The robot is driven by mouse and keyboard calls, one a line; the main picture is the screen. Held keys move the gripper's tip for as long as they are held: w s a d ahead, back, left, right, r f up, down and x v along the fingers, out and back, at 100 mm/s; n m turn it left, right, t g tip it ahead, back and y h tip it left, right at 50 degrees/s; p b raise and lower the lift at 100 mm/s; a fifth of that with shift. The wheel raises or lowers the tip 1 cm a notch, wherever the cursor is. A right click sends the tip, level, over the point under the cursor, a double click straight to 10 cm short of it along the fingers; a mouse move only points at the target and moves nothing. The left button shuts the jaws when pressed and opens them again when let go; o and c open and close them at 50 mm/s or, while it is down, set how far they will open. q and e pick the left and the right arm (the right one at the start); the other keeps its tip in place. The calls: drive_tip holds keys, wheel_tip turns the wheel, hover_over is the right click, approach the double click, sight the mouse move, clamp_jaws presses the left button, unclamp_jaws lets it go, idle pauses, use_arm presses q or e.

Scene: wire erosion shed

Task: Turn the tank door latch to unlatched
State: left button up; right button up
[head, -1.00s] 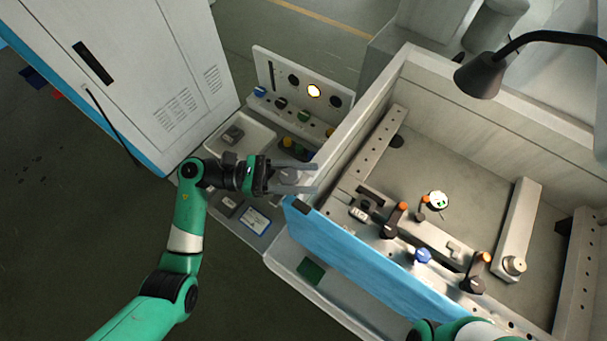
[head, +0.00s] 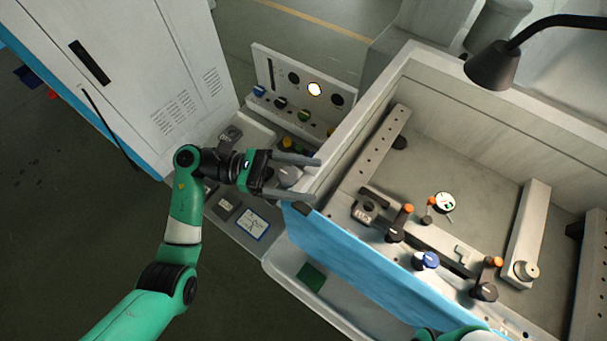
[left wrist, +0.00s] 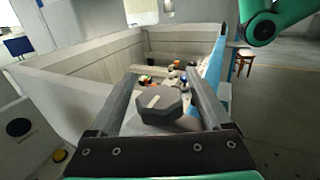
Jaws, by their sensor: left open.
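A dark grey faceted knob with a pale bar across its face, which looks like the tank door latch (left wrist: 160,104), sits at the near left corner of the tank (head: 345,130). The latch also shows in the head view (head: 289,177), partly hidden by my gripper. My left gripper (head: 317,179) is open, with one finger on each side of the knob. In the left wrist view the knob lies between the fingers of the left gripper (left wrist: 163,78); whether they touch it I cannot tell. My right gripper is out of view.
A blue front panel (head: 345,260) runs along the tank's near side. Inside stand orange-topped clamps (head: 401,222) and a dial gauge (head: 444,203). A control panel (head: 300,90) with knobs stands behind my left gripper. A lamp (head: 495,65) hangs over the tank.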

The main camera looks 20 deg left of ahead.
use_arm(q)
drive_tip(key=b+v, duration=0.2)
drive_tip(key=v, duration=0.9)
drive_tip(key=shift+a, duration=0.3)
drive_tip(key=shift+s, duration=0.15)
